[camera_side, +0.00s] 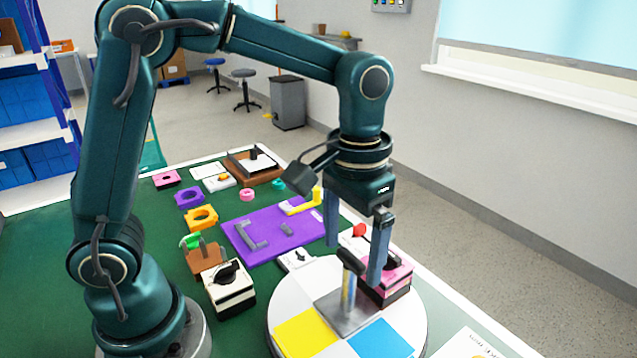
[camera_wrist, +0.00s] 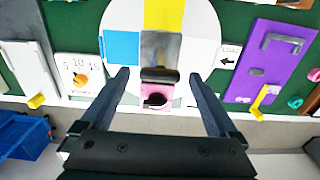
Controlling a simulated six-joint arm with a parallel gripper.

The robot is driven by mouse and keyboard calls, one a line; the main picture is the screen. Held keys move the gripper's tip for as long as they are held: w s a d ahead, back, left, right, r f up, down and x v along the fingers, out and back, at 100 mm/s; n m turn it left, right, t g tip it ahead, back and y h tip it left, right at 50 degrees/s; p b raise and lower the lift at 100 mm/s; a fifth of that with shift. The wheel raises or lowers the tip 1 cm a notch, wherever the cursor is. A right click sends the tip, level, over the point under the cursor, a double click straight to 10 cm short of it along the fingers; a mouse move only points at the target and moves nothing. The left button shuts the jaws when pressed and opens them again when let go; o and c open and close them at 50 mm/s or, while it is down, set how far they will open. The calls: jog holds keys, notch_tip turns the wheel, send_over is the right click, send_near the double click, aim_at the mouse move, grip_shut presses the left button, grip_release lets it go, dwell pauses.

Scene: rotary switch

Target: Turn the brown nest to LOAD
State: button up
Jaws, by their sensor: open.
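The white round turntable (camera_side: 283,313) has a yellow sector (camera_side: 305,333) and a blue sector (camera_side: 380,340). I cannot make out a brown nest on it. A shiny grey plate (camera_side: 347,318) on the turntable carries a post with a dark handle bar (camera_side: 350,261), also seen in the wrist view (camera_wrist: 160,75). The LOAD card (camera_wrist: 229,56), with a black arrow pointing at the turntable, lies beside its rim; the white sector is nearest it. My gripper (camera_side: 353,265) is open and empty, with a finger on either side of the handle, apparently apart from it.
A pink block (camera_side: 398,270) with a black knob stands behind the handle at the turntable's edge. A purple board (camera_side: 262,236) with grey handles lies beyond the LOAD card. A white box (camera_side: 231,294) with a black knob stands left of the turntable. Green table shows at left.

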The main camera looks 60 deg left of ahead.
grip_shut()
jog(key=shift+n, duration=4.5)
jog(key=shift+r+n, duration=0.1)
jog(key=shift+n, duration=4.4)
